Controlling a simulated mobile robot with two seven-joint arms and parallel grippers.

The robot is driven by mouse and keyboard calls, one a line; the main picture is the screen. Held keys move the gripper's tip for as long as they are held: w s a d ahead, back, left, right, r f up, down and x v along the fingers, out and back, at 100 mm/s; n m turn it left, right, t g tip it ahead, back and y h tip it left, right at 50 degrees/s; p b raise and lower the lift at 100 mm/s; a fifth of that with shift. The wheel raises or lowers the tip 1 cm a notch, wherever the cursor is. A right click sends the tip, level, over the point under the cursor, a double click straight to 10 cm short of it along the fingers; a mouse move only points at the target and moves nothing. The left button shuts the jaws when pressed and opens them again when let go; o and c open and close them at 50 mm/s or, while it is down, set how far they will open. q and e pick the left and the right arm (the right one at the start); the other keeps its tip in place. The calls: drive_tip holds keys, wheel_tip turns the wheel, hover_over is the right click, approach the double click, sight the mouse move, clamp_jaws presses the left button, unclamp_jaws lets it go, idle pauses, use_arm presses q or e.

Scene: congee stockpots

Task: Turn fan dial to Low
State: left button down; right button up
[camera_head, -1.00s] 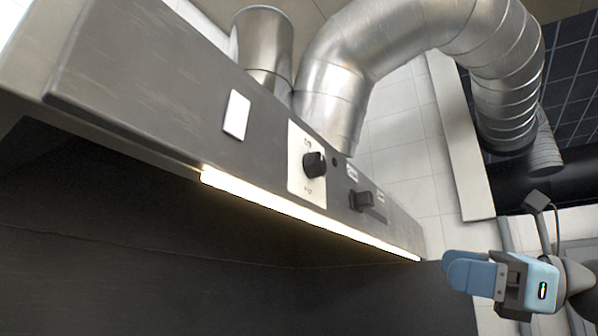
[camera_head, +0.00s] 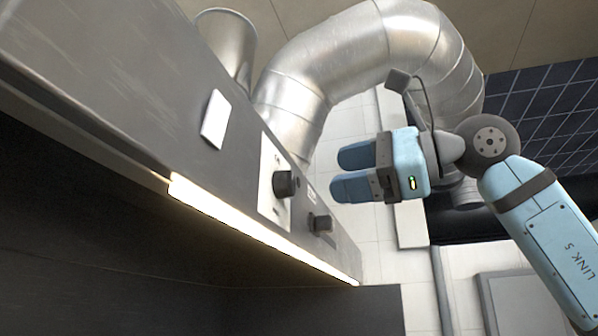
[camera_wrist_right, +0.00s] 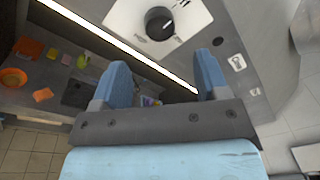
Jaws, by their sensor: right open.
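The fan dial (camera_head: 285,183) is a round black knob on a white plate (camera_head: 267,187) on the front of the grey hood. It also shows in the right wrist view (camera_wrist_right: 160,23), with a white pointer mark on it. My right gripper (camera_head: 334,173) is open and empty, to the right of the dial and apart from it. In the right wrist view its two blue fingers (camera_wrist_right: 160,82) are spread, with the dial beyond and between them. The plate's lettering is too small to read. My left gripper is not in view.
A second dark knob (camera_head: 320,223) sits to the right of the dial on the hood (camera_head: 120,75). A lit strip (camera_head: 255,228) runs along the hood's lower edge. A large silver duct (camera_head: 340,50) rises behind. A counter with small orange items (camera_wrist_right: 30,48) lies below.

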sight(292, 183)
drive_tip(key=p+x, duration=0.1)
drive_tip(key=x, duration=0.5)
drive_tip(key=shift+a+r+p, duration=0.1)
drive_tip(key=shift+a+p, duration=0.2)
drive_tip(key=shift+p, duration=0.1)
drive_tip(key=shift+w+a, duration=0.3)
drive_tip(key=shift+a, duration=0.25)
drive_tip(key=shift+d, duration=0.1)
drive_tip(key=c, duration=0.9)
